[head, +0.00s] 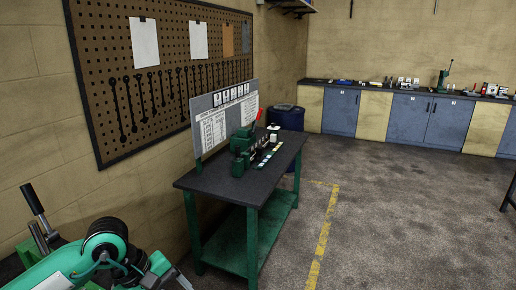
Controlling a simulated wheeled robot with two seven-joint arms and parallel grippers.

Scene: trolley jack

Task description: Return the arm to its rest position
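My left arm comes in at the bottom left of the head view, green with a large round black joint. Its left gripper (168,273) is at the bottom edge, dark and grey, partly cut off. I cannot tell whether its fingers are open or shut, and I see nothing clearly held in it. A lever with a black grip (32,199) and a metal shaft stands tilted behind the arm at the far left. What it is fixed to is mostly hidden by the arm. My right gripper is not in view.
A dark-topped green workbench (213,181) stands by the wall, with a green machine (243,148) and a notice board (211,127) on it. A blue bin (287,119) is behind. A pegboard (101,57) hangs on the wall. Cabinets (411,117) line the back.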

